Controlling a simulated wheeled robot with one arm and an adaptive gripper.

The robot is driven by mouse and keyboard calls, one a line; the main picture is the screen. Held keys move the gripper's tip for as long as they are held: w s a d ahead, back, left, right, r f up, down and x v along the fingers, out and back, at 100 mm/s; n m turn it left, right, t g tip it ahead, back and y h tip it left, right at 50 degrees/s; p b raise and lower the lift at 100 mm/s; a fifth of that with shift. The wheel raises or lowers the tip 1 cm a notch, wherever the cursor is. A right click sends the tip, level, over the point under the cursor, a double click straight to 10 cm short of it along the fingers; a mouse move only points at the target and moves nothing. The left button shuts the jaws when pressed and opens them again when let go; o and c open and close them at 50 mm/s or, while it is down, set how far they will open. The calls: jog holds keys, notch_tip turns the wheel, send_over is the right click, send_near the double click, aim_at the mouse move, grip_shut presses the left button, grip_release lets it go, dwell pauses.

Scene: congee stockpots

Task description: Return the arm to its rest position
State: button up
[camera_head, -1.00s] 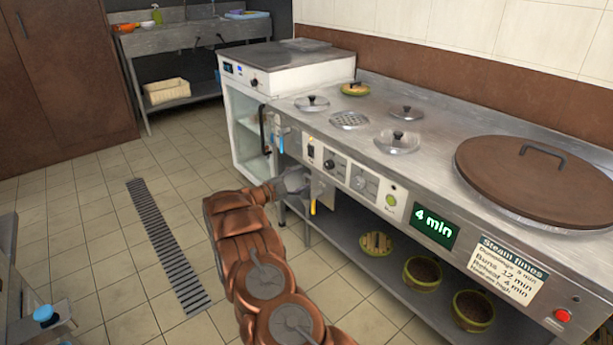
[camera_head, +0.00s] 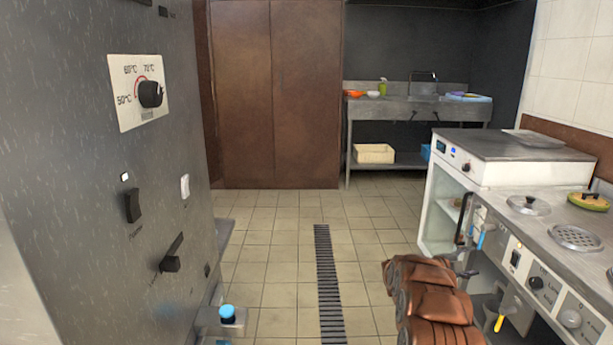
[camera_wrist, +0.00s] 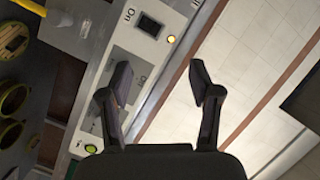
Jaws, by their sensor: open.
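My gripper (camera_wrist: 160,82) shows in the wrist view with its two dark fingers spread apart and nothing between them. Beyond the fingers is the control panel (camera_wrist: 128,65) of the steel counter, with a lit orange lamp and a green button. In the head view my copper-coloured arm reaches up from the bottom right, beside the counter front (camera_head: 545,265). The gripper end is mostly hidden behind the arm there. I cannot tell the exact gap between my gripper and the panel.
A grey cabinet (camera_head: 80,190) with a temperature dial stands close on the left. A white glass-door unit (camera_head: 447,200) and the counter line the right. Between them is open tiled floor with a drain grate (camera_head: 326,280). A sink (camera_head: 415,108) and brown cupboard (camera_head: 275,95) stand at the back.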

jog(key=w+a+r+n+t+y, duration=0.4)
jog(key=a+y, duration=0.1)
jog(key=a, duration=0.4)
jog(key=w+a+r+n+t+y, duration=0.3)
jog(key=w+a+r+n+y, duration=0.15)
jog(key=a, duration=0.45)
jog(key=s+a+r+n+g+y, duration=0.1)
jog(key=s+a+n+y, duration=0.35)
jog(key=s+a, duration=0.4)
jog(key=s+a+r+n+g+y, duration=0.1)
jog(key=s+a+n+y, duration=0.35)
jog(key=a, duration=0.65)
jog(key=s+a+f+n+g, duration=0.1)
jog(key=s+a+n+g, duration=0.2)
jog(key=s, duration=1)
jog(key=s+a+f+n+g, duration=0.2)
jog(key=s+n+g, duration=0.15)
jog(key=s, duration=0.85)
jog(key=s+d+f+n+g+h, duration=0.1)
jog(key=s+d+g, duration=0.25)
jog(key=s, duration=1.05)
jog(key=s+d+f+n+g+h, duration=0.1)
jog(key=s+d+g+h, duration=0.2)
jog(key=s, duration=1.1)
notch_tip(320, 180, up, 27)
jog(key=t+y+p, duration=0.1)
jog(key=p, duration=2.4)
jog(key=shift+d, duration=0.35)
